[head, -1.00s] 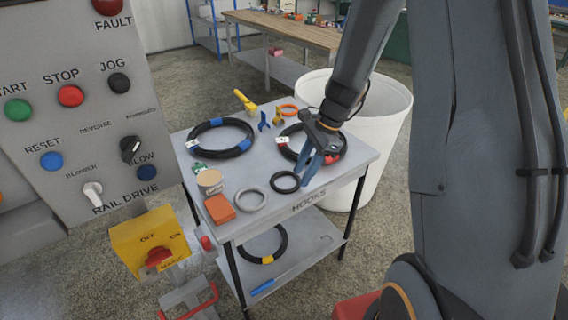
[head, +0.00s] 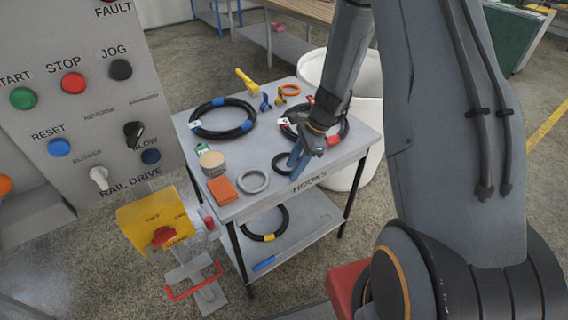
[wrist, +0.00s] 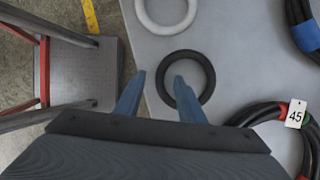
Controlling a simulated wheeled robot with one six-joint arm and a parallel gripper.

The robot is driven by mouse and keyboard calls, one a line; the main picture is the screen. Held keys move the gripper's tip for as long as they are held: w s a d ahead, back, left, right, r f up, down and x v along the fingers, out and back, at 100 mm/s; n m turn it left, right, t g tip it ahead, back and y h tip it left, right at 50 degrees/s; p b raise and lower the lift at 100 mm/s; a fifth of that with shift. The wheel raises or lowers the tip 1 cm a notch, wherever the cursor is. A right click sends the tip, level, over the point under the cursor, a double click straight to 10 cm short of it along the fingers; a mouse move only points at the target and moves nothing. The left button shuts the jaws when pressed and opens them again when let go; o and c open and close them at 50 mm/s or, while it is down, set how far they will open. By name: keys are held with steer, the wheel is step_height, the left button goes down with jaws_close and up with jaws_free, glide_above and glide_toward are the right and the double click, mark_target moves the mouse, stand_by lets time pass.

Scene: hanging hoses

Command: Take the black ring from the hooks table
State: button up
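The black ring (wrist: 208,68) lies flat on the grey hooks table (head: 235,208), near its front edge. In the head view the black ring (head: 275,165) is partly hidden behind my gripper (head: 296,163). My gripper also shows in the wrist view (wrist: 160,80); its two blue fingers are apart with nothing held. There, the right fingertip overlaps the ring's opening and the left fingertip is outside the ring, so the ring's left side shows between them. I cannot tell how far the fingertips are above the table.
A grey ring (head: 253,191) lies left of the black ring. Coiled hoses (head: 222,101) and a tagged coil (wrist: 262,114) lie behind. An orange block (head: 222,190) and a round tin (head: 212,171) are at left. A white bin (head: 370,133) stands behind the table.

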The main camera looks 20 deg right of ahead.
steer(key=shift+f, duration=0.15)
jaws_close()
steer(key=shift+a, duration=0.1)
